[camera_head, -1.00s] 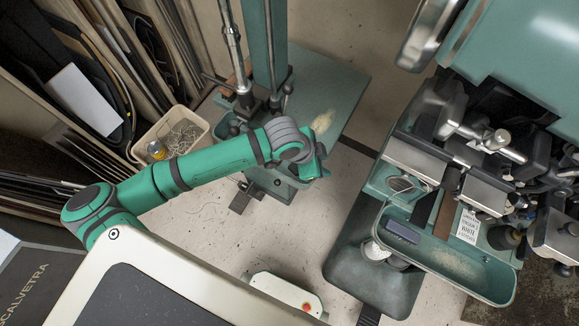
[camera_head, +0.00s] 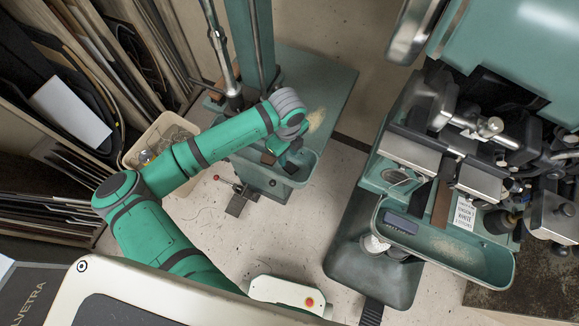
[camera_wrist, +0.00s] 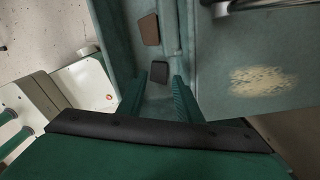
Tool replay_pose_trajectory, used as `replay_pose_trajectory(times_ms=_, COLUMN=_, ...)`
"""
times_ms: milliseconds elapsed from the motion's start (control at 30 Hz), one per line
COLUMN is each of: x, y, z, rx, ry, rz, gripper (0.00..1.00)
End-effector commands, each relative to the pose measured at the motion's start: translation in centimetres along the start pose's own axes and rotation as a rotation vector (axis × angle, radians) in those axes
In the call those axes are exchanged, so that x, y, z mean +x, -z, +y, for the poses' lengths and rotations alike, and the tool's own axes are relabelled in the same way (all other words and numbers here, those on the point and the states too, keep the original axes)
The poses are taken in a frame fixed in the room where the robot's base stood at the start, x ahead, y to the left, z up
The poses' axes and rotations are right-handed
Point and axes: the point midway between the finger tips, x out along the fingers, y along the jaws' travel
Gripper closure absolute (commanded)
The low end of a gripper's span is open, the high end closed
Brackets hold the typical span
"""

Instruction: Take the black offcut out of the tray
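The black offcut (camera_wrist: 159,72) lies flat in a teal tray (camera_wrist: 122,38), seen in the wrist view. A brown offcut (camera_wrist: 149,29) lies just beyond it in the same tray. My gripper (camera_wrist: 157,88) is open and empty, its two green fingers pointing into the tray. The black offcut lies just past the fingertips, between their lines, and I see no contact. In the head view the tray (camera_head: 310,163) is on the green stand below my gripper (camera_head: 286,150). The brown offcut (camera_head: 268,158) and the dark one (camera_head: 290,168) show there, close to the gripper.
A green table (camera_head: 335,85) with a pale worn patch adjoins the tray, and a metal post rises behind. A stitching machine (camera_head: 500,150) stands right with its own trough (camera_head: 470,262). A bin (camera_head: 165,135) and leaning sheets stand left. Open floor lies between.

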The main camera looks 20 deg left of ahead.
Motion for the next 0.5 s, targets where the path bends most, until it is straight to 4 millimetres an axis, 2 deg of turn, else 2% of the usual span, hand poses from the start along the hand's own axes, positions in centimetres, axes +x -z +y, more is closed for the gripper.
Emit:
replay_pose_trajectory(times_ms=100, x=1.2, y=0.0, z=0.0, rx=-0.001, ry=0.001, rz=0.001, gripper=0.68)
replay_pose_trajectory(times_ms=267, x=2.1, y=-0.1, z=0.1, rx=-0.003, ry=0.0, rz=0.0, gripper=0.68)
replay_pose_trajectory(times_ms=500, x=5.3, y=-0.3, z=0.2, rx=-0.003, ry=0.001, rz=0.002, gripper=0.68)
